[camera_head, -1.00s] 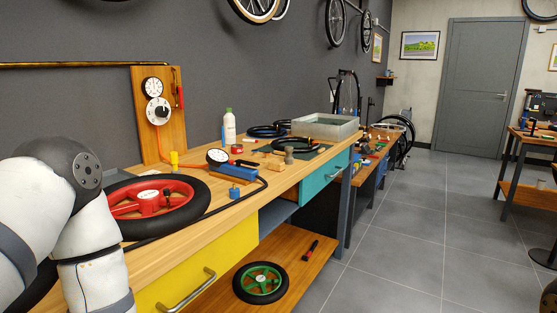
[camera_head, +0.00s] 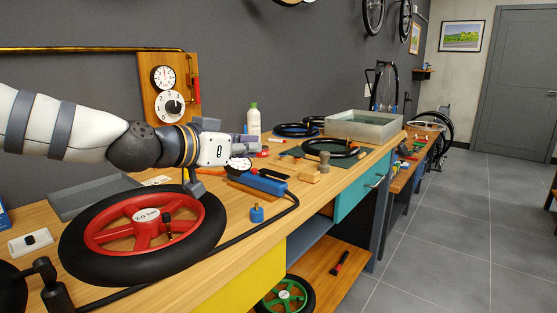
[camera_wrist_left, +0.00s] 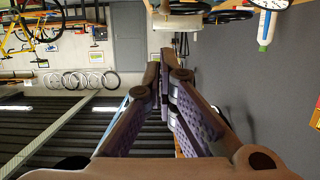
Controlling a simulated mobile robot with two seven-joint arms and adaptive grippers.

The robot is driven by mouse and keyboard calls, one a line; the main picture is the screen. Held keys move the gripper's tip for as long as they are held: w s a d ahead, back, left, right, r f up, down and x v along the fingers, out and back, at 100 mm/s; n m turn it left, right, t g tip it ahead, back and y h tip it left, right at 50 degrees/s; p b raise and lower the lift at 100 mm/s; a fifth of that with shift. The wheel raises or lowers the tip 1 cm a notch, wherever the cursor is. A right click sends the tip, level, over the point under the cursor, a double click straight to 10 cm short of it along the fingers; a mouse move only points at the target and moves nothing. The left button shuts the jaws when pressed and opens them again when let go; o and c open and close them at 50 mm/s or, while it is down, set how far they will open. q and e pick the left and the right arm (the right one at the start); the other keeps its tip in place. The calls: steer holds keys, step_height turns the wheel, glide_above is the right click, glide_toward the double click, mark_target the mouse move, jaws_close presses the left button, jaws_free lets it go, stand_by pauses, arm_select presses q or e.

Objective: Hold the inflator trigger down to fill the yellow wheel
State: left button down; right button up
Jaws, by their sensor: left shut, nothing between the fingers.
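The inflator, a blue body (camera_head: 262,183) with a round white gauge (camera_head: 239,164), lies on the bench with a dark hose leading from it. I cannot make out its trigger clearly. My left gripper (camera_head: 247,146) reaches in from the left, just above and behind the inflator, and appears apart from it. Its fingers are shut and empty; in the left wrist view they (camera_wrist_left: 172,58) point away over the bench. A wheel with a red hub and black tyre (camera_head: 103,265) lies flat at the front left. No yellow wheel shows. My right gripper is not in view.
A board (camera_head: 165,131) with a gauge and dial stands behind my arm. A grey tray (camera_head: 92,196) lies behind the red wheel. A blue cap (camera_head: 257,214), wooden blocks (camera_head: 312,174) and a white bottle (camera_head: 253,121) are nearby. A green wheel (camera_head: 287,297) is on the lower shelf.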

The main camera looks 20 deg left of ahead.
arm_select(q)
steer(key=shift+s+d, duration=0.1)
steer(key=shift+s, duration=0.1)
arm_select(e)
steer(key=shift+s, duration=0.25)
arm_select(q)
steer(key=w+d+f+b, duration=0.1)
steer(key=w+f, duration=0.1)
steer(key=w, duration=0.1)
steer(key=w+d+f+b, duration=0.1)
steer(key=w+f, duration=0.1)
steer(key=w, duration=0.1)
steer(key=w+d+f+b, duration=0.1)
steer(key=w+f, duration=0.1)
steer(key=w, duration=0.1)
steer(key=shift+w+d+f, duration=0.1)
steer(key=shift+f, duration=0.2)
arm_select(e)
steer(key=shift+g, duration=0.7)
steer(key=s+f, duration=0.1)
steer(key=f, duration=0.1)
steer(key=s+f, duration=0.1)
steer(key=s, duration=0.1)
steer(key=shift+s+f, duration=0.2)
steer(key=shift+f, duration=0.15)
